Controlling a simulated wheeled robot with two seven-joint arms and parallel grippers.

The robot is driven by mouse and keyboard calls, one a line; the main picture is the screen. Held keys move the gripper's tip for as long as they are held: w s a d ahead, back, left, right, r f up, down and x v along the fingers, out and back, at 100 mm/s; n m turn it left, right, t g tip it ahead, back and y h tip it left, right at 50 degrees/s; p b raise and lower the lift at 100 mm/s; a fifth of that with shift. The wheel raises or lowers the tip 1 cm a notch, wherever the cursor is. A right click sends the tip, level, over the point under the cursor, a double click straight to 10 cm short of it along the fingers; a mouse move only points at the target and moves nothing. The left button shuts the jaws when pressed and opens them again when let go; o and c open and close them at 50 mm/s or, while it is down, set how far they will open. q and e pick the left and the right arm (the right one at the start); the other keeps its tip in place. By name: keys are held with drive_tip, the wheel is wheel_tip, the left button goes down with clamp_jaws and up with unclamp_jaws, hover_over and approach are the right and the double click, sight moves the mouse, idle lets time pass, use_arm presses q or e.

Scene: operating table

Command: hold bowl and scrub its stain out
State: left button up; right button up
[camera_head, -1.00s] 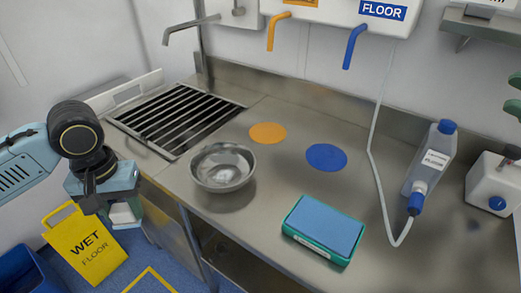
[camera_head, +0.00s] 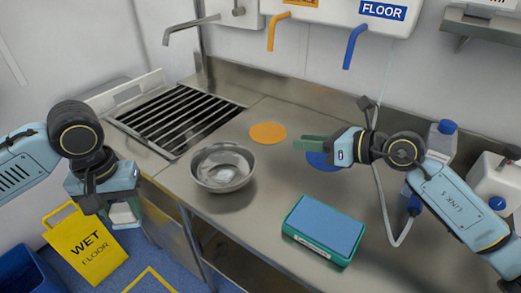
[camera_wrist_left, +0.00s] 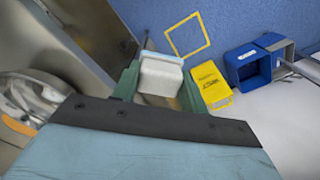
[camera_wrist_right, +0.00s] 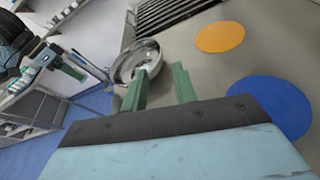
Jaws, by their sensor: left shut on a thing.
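The metal bowl (camera_head: 222,168) stands upright on the steel counter, right of the grated sink, with a pale patch inside it. It also shows in the right wrist view (camera_wrist_right: 138,62), beyond the right fingers. My left gripper (camera_head: 124,213) is in front of the counter's left edge, shut on a small white block with a light blue layer (camera_wrist_left: 161,74), probably a sponge. My right gripper (camera_head: 298,143) is above the counter over the blue disc, to the right of the bowl. In the right wrist view its green fingers (camera_wrist_right: 160,88) are apart with nothing between them.
An orange disc (camera_head: 267,133) and a blue disc (camera_head: 318,160) lie on the counter. A green tray with a blue top (camera_head: 325,229) lies at the front. A bottle (camera_head: 443,140) stands behind my right arm. A yellow wet-floor sign (camera_head: 87,244) is on the floor.

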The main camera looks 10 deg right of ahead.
drive_tip(key=shift+m+h, duration=0.3)
drive_tip(key=shift+h, duration=0.3)
drive_tip(key=a+f, duration=0.1)
drive_tip(key=w+a+f, duration=0.1)
drive_tip(key=a, duration=0.1)
drive_tip(key=a+f, duration=0.1)
drive_tip(key=shift+w+a+f, duration=0.1)
drive_tip(key=shift+w+a, duration=0.15)
drive_tip(key=shift+a, duration=0.15)
drive_tip(key=x, duration=1.1)
drive_tip(key=shift+w+a+f, duration=0.2)
drive_tip(key=shift+w+a, duration=0.05)
drive_tip(key=shift+a, duration=0.05)
clamp_jaws()
